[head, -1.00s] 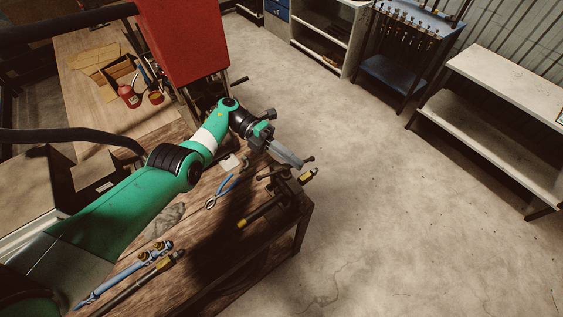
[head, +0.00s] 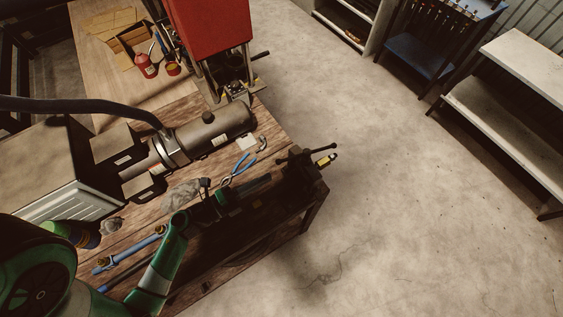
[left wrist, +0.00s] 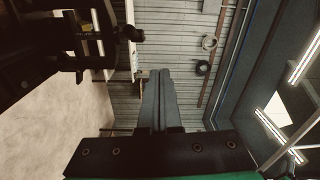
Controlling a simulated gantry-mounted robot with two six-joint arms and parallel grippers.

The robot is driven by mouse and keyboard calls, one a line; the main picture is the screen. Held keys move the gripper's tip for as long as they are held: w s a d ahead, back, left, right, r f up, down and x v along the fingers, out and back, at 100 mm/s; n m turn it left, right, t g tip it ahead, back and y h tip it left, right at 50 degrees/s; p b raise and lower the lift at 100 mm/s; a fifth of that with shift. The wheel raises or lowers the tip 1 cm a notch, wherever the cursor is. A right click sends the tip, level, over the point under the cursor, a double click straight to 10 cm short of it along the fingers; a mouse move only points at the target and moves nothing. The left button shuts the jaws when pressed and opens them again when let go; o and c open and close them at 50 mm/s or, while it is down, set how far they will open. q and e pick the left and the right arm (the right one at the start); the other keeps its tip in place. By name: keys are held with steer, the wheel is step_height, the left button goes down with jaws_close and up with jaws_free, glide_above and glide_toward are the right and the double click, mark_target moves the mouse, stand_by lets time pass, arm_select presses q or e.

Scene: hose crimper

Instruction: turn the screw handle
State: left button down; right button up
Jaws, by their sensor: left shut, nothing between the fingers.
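A dark vise (head: 303,170) stands at the bench's right corner. Its screw handle (head: 320,150) is a thin bar with a ball end, sticking out to the right. A brass-tipped hose end (head: 328,159) shows beside it. In the left wrist view a dark mechanism (left wrist: 85,45), likely the vise, fills the upper left, with a knobbed bar beside it. My left gripper (head: 266,181) is low over the bench, left of the vise, in shadow. Its fingers (left wrist: 158,76) are together and empty, apart from the handle. My right gripper is not in view.
Blue-handled pliers (head: 240,167) and a grey rag (head: 182,194) lie on the wooden bench (head: 275,128). A metal cylinder (head: 205,130) lies behind them. Hose pieces (head: 128,250) are at the front left. A red machine (head: 208,35) stands behind.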

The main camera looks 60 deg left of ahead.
arm_select(q)
step_height(320, 180, down, 3)
steer(key=s+d, duration=0.2)
steer(key=s, duration=0.1)
glide_toward(306, 157)
steer(key=w, duration=0.2)
steer(key=shift+w+a+r+n+g, duration=0.1)
steer(key=shift+w+r+n+g, duration=0.15)
steer(key=shift+r+n+g, duration=0.15)
